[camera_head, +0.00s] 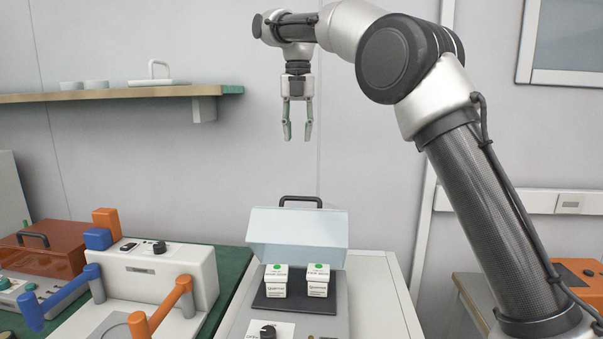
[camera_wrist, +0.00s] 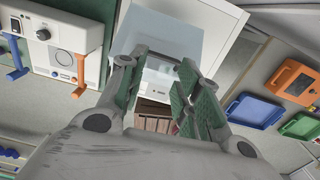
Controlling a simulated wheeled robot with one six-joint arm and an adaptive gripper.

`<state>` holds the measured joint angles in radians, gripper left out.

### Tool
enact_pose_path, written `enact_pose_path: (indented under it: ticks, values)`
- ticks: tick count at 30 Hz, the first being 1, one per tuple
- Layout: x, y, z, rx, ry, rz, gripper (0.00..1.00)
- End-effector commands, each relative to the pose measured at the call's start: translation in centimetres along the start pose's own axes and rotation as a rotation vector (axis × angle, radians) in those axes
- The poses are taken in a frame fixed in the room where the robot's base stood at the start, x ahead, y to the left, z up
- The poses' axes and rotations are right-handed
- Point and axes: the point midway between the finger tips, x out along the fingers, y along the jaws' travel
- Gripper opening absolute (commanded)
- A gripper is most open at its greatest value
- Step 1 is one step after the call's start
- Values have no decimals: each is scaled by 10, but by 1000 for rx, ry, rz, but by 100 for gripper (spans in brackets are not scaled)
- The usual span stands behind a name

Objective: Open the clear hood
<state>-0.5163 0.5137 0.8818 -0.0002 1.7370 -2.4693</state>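The clear hood (camera_head: 298,232) is a pale blue see-through cover on the bench unit below my gripper. It looks raised and tilted, with its lower edge just above the fronts of two small white boxes. A dark handle (camera_head: 300,200) stands at its top edge. My gripper (camera_head: 298,134) hangs pointing down, well above the handle, with fingers apart and nothing between them. In the wrist view, the hood (camera_wrist: 165,45) lies beyond the open fingers, which partly hide it.
Two labelled white boxes (camera_head: 275,282) (camera_head: 317,282) stand on a dark plate. A white device (camera_head: 165,275) with blue and orange handles stands left. A wall shelf (camera_head: 110,94) is at upper left. The air between gripper and handle is clear.

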Motion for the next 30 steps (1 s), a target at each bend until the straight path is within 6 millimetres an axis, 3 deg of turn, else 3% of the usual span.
enact_pose_path:
  ticks: [3,9,18,24,30]
  values:
    - [7,-4,-28,179,-12,-15,33]
    - [32,-11,-48,642,-50,-13,33]
    - [76,-18,-49,1347,-93,31,33]
    - [77,-12,-42,1574,-96,81,33]
    - [94,-13,-40,1609,-95,80,33]
